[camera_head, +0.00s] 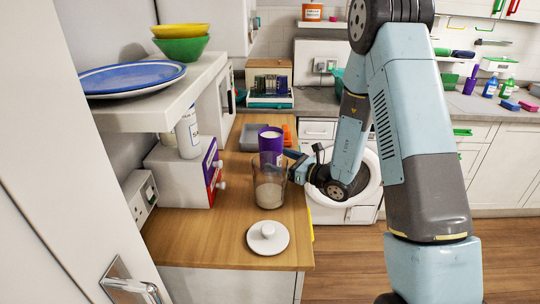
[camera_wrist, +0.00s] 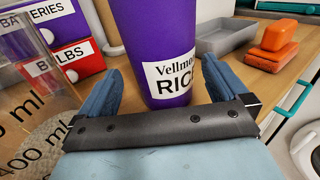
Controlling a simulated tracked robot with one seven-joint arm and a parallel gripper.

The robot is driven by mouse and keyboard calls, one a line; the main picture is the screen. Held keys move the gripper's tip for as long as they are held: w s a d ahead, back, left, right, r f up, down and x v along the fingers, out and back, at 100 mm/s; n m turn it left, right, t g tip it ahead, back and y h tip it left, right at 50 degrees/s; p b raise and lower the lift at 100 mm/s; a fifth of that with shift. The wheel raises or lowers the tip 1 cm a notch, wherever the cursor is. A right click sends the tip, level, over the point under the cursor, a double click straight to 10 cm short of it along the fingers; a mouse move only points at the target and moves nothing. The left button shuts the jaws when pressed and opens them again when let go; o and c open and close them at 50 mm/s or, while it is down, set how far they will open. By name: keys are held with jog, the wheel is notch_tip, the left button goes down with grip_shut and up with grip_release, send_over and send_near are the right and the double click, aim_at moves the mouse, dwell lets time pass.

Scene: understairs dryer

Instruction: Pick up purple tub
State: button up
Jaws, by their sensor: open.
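The purple tub (camera_head: 270,145) stands upright on the wooden counter, partly hidden behind a clear jar in the head view. Its top looks white. In the wrist view the tub (camera_wrist: 150,40) fills the middle, with a white label reading "Vellmo… RIC"; its top is cut off. My gripper (camera_wrist: 160,88) is open, with one blue finger on each side of the tub's lower part. Gaps seem to show beside the fingers, but I cannot tell about contact. In the head view my gripper (camera_head: 290,164) reaches the tub from the right.
The clear measuring jar (camera_head: 268,190), with pale contents, stands close in front of the tub. A white lid (camera_head: 267,238) lies nearer. A shelf (camera_head: 150,110) overhangs left.

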aim_at(270, 148)
jog(key=shift+f+x, duration=0.2)
jog(key=shift+x, duration=2.45)
jog(key=shift+w+d, duration=0.15)
jog(key=shift+c, duration=0.3)
jog(key=c, duration=1.3)
jog(key=shift+r, duration=0.25)
jog(key=shift+r, duration=1.45)
jog(key=s+d+r, duration=0.6)
jog(key=d+r, duration=0.3)
jog(key=d, duration=0.3)
jog(key=shift+d+r, duration=0.2)
jog(key=shift+r, duration=0.1)
jog(key=shift+d, duration=0.1)
